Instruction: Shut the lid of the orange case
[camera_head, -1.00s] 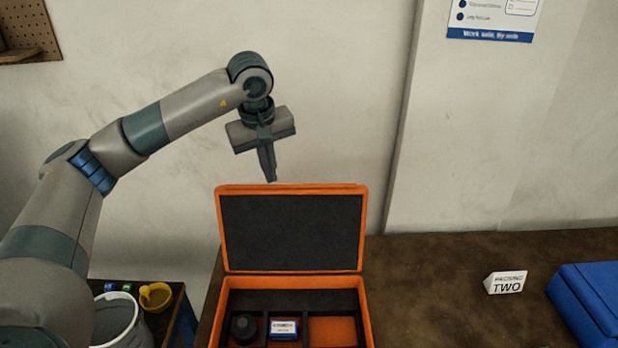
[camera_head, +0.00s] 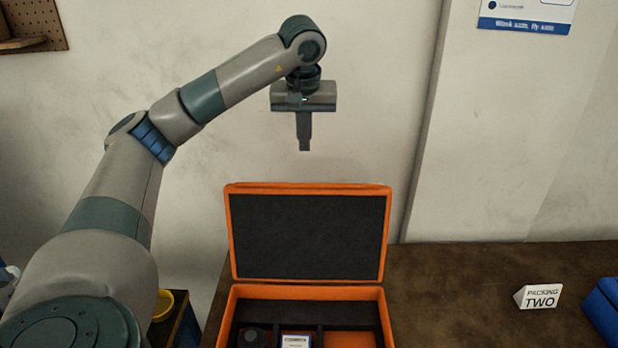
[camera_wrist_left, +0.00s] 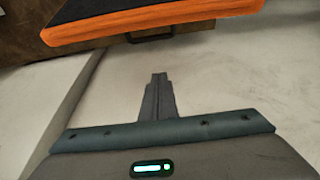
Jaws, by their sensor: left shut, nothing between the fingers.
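The orange case (camera_head: 233,300) stands on the brown table with its lid (camera_head: 307,236) raised upright, the dark foam lining facing me. In its compartments I see a dark round item (camera_head: 251,338) and a small white-and-blue box (camera_head: 297,341); the front of the case is cut off by the frame. My left gripper (camera_head: 304,149) is shut and empty, pointing down above the lid's top edge and apart from it. In the left wrist view the gripper (camera_wrist_left: 158,76) shows below the lid's orange edge (camera_wrist_left: 150,22), with a gap between them. My right gripper is not in view.
The wall (camera_head: 390,100) is behind. A yellow bowl (camera_head: 162,304) sits on a lower stand at left.

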